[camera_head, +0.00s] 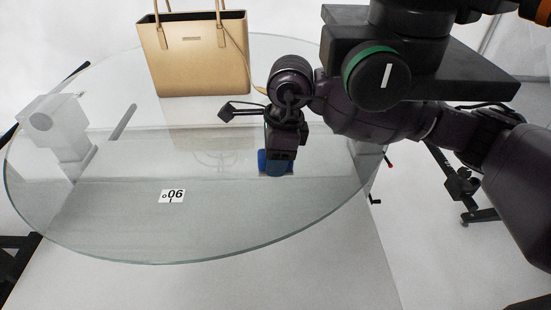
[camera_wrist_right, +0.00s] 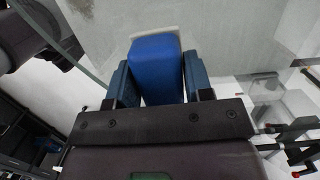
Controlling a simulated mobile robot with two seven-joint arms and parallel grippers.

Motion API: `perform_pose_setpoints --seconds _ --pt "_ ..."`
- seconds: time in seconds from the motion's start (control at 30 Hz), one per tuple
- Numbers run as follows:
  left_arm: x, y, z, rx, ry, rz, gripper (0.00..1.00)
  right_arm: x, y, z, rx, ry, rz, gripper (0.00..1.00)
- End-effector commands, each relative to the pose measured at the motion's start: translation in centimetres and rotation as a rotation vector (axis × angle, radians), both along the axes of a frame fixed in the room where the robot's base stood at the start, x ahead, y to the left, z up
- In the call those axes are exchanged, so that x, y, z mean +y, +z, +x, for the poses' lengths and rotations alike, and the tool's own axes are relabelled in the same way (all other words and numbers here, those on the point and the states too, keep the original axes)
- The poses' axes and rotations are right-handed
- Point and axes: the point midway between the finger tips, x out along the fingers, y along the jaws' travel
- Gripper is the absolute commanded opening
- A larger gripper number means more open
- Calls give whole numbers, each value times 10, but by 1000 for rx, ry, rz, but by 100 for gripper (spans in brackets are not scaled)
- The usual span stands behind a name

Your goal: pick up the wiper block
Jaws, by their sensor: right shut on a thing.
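The wiper block (camera_wrist_right: 156,68) is blue with a pale edge at its far end. In the right wrist view it sits between the two fingers of my right gripper (camera_wrist_right: 157,85), which is shut on it. In the head view my right gripper (camera_head: 277,166) is over the right part of the glass turntable, and a bit of the blue block (camera_head: 262,161) shows at its fingertips. Most of the block is hidden there by the gripper. I cannot tell whether the block touches the glass. My left gripper is not in view.
The round glass turntable (camera_head: 110,225) fills the middle of the head view. A tan handbag (camera_head: 195,62) stands at its back. A white label marked 90 (camera_head: 172,196) is at the front left.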

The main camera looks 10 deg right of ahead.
Motion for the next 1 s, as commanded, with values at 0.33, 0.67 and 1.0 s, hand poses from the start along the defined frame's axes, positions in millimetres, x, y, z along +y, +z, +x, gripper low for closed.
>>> perform_pose_setpoints --seconds 0.33,0.67,1.0 --pt "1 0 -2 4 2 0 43 17 -1 -88 2 5 0 23" --pt "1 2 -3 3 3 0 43 29 -2 -147 2 2 0 23" --pt "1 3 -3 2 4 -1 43 32 -2 -162 2 -1 -1 23"
